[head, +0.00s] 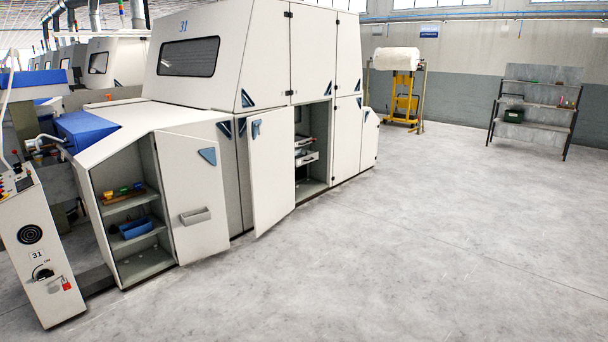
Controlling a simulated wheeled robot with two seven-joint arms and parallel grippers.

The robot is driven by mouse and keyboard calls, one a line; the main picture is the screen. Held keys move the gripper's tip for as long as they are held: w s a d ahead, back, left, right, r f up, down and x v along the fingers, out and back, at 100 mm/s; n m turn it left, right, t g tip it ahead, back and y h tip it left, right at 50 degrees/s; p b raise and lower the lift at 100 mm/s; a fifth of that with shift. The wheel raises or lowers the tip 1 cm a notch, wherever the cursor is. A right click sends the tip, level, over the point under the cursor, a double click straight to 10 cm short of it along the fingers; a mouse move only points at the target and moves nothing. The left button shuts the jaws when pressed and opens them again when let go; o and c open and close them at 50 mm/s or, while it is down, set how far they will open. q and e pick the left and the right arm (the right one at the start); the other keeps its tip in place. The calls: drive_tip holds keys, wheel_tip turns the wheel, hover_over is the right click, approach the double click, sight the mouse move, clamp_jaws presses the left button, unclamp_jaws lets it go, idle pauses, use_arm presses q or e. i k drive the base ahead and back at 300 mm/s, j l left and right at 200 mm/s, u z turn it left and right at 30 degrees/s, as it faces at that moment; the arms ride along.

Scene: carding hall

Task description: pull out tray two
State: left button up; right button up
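Two small pale trays or drawers show inside the open middle compartment of the white machine marked 31 (180,111). The upper tray (304,142) and the lower tray (307,158) sit one above the other, partly hidden behind the open compartment door (272,175). No number is readable on either, so I cannot tell which is tray two. They are too small to tell how far each sticks out. Neither of my grippers is in view.
A left cabinet with shelves (135,202) stands open, its door (192,195) swung outward. A control post (40,255) with a red padlock is at the left edge. A yellow lift (402,100) and a shelf rack (535,108) stand behind. The floor (400,250) at right is clear.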

sight(301, 160)
drive_tip(key=i, duration=0.8)
drive_tip(key=i+z, duration=0.1)
drive_tip(key=i, duration=0.7)
drive_tip(key=i+j+z, duration=0.1)
drive_tip(key=i, duration=0.65)
drive_tip(key=i+l+z, duration=0.1)
drive_tip(key=i+z, duration=0.2)
drive_tip(key=i, duration=0.25)
drive_tip(key=i+z, duration=0.3)
drive_tip(key=i, duration=0.25)
drive_tip(key=i+j+z, duration=0.35)
drive_tip(key=i, duration=0.2)
drive_tip(key=i+u, duration=0.25)
drive_tip(key=i, duration=0.25)
drive_tip(key=i+u, duration=0.3)
drive_tip(key=i, duration=0.2)
drive_tip(key=i+l+u, duration=0.25)
drive_tip(key=i, duration=0.25)
drive_tip(key=i+j+u, duration=0.1)
drive_tip(key=i+u, duration=0.2)
drive_tip(key=i, duration=1.6)
drive_tip(key=i+j+z, duration=0.3)
drive_tip(key=i+j, duration=0.2)
drive_tip(key=i, duration=0.15)
drive_tip(key=i+j+z, duration=0.3)
drive_tip(key=i+j, duration=0.3)
